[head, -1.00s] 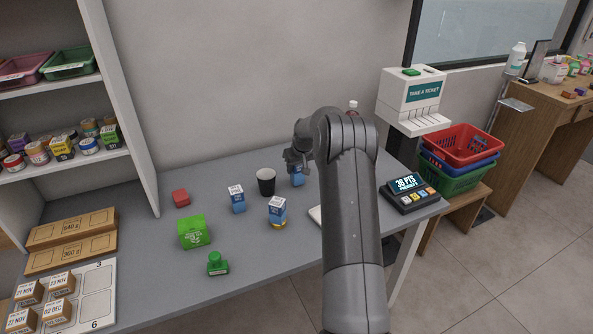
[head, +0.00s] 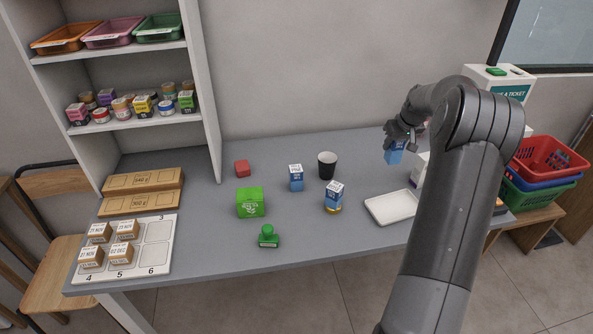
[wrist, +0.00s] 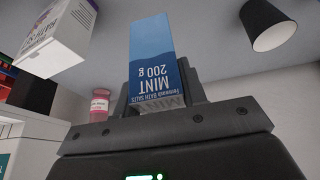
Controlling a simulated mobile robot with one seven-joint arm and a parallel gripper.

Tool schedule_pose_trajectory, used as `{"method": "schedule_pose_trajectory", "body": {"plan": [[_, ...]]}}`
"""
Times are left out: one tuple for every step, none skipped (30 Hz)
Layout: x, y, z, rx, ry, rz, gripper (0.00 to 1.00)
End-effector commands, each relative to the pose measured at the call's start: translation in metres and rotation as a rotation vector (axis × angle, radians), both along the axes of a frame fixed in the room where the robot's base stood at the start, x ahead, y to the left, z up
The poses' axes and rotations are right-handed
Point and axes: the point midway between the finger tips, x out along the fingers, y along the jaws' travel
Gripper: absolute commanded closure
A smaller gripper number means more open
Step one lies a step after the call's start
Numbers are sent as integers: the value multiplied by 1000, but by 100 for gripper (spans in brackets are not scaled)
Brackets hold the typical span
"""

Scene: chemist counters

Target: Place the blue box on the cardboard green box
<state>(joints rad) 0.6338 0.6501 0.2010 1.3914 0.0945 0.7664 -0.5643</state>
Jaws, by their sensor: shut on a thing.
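My gripper (head: 403,138) is shut on a blue box (head: 394,156) and holds it above the back right of the grey counter. In the wrist view the blue box (wrist: 155,55), labelled "MINT 200 g", sits between the fingers. The green cardboard box (head: 250,203) stands on the counter to the left, well apart from my gripper; its top looks clear. Two similar blue-and-white boxes stand between them: one (head: 296,178) on the counter, the other (head: 334,195) on a yellow-rimmed thing.
Flat cardboard boxes (head: 142,181) and a numbered board (head: 156,257) lie at left beside a shelf unit (head: 206,90). Counter around the green box is mostly clear.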

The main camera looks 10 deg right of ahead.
Motion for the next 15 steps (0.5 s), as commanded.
{"method": "schedule_pose_trajectory", "body": {"plan": [[1, 5, 2, 0, -1, 15, 90], [1, 9, 2, 0, -1, 30, 90], [2, 18, 4, 1, -2, 60, 90], [3, 26, 5, 1, -2, 88, 90], [4, 35, 7, 1, -3, 123, 90], [5, 51, 9, 2, -3, 181, 90], [5, 64, 12, 2, -2, 229, 90], [5, 79, 15, 2, -3, 283, 90], [5, 99, 18, 1, -3, 362, 90], [4, 116, 21, 2, -2, 424, 90], [2, 132, 24, 1, -3, 487, 90], [0, 154, 28, 2, -3, 573, 90], [-2, 170, 31, 1, -2, 638, 90], [-5, 186, 35, 2, -2, 703, 90], [-9, 207, 39, 1, -3, 789, 90]]}}
